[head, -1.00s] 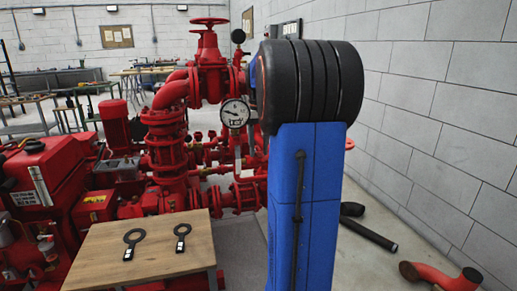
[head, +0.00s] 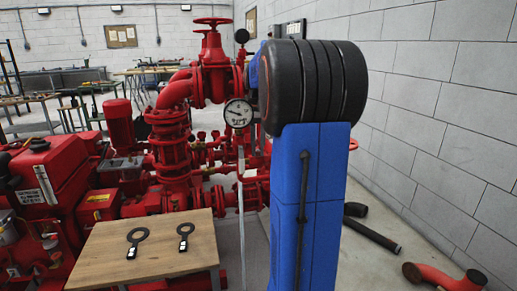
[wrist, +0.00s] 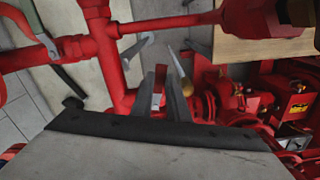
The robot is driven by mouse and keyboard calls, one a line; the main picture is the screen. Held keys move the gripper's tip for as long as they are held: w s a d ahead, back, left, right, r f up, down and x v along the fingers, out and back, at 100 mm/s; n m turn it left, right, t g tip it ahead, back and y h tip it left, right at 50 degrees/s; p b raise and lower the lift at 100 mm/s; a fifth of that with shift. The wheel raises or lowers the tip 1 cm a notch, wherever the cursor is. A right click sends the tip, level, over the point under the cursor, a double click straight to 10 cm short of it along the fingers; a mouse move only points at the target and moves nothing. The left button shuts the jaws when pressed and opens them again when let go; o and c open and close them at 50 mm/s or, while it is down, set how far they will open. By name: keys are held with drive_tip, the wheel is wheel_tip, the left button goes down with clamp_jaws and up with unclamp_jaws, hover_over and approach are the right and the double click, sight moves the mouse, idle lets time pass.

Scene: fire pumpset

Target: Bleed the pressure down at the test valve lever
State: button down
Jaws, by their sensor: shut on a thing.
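My gripper (wrist: 167,80) shows in the wrist view with its two grey fingers close together, shut on a narrow part that I take to be the test valve lever (wrist: 157,100). Only a small pale bit of it shows between the fingers; the rest is hidden. A brass-coloured rod end (wrist: 184,68) is close beside the right finger. In the head view, my blue and black arm hides the gripper. The pressure gauge (head: 238,113) has a white dial, too small to read exactly.
Red pipes (wrist: 115,65) run close to my gripper. Red pump piping (head: 172,140) stands left of my arm. A wooden table (head: 155,262) holds two black ring-ended tools (head: 136,240). A block wall (head: 440,120) and loose pipes (head: 440,277) are at the right.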

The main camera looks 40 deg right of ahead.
sight(257, 154)
drive_tip(key=c, duration=1.7)
unclamp_jaws()
wheel_tip(257, 154, up, 17)
drive_tip(key=shift+w+a+r, duration=0.1)
drive_tip(key=shift+r, duration=0.1)
drive_tip(key=shift+c, duration=0.3)
